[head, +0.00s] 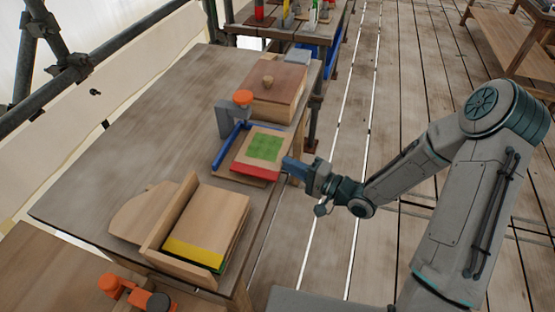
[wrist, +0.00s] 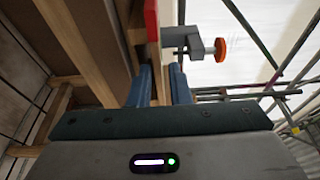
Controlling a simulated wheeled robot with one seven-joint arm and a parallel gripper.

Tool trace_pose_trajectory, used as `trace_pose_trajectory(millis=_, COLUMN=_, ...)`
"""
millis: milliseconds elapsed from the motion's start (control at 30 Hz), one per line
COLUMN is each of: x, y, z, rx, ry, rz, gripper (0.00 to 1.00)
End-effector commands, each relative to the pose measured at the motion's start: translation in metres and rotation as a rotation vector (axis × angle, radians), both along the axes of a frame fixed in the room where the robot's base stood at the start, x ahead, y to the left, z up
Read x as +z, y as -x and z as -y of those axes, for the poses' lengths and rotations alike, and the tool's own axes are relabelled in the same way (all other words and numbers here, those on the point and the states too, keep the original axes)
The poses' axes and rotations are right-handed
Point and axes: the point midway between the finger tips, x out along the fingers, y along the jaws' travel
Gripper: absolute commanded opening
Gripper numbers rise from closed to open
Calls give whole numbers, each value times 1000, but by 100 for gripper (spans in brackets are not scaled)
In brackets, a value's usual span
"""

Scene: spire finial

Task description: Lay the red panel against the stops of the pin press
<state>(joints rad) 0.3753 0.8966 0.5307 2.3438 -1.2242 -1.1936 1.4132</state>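The red panel (head: 245,166) is a flat wooden board with a green patch on top and a red strip along its near edge. It is over the base board of the pin press (head: 223,118), which has a grey bracket, an orange knob and blue stops (head: 228,146). A strip of base shows between the panel and the left stop. Contact with the far stop is unclear. My gripper (head: 291,165) is at the panel's right edge, with its blue fingers on it. In the wrist view, my gripper (wrist: 160,82) has the panel's wood between its fingers; the red strip (wrist: 151,20) shows above.
A wooden box with a round knob (head: 275,90) stands behind the press. Nearer, a wooden rack (head: 172,222) holds boards with a yellow and a green edge. An orange clamp (head: 112,285) is at the near left. The table's left part (head: 130,130) is clear.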

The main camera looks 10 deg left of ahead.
Motion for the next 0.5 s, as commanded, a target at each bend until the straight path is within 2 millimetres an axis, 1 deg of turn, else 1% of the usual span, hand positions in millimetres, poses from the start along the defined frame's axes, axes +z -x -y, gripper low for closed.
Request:
trace_pose_trajectory(millis=33, x=0, y=3, z=11, rx=-4, ry=0, rz=0, gripper=17)
trace_pose_trajectory(millis=200, x=0, y=11, z=34, rx=-3, ry=1, rz=0, gripper=17)
trace_pose_trajectory(millis=333, x=0, y=15, z=42, rx=-1, ry=0, rz=0, gripper=17)
trace_pose_trajectory(millis=500, x=0, y=16, z=44, rx=1, ry=3, rz=1, gripper=17)
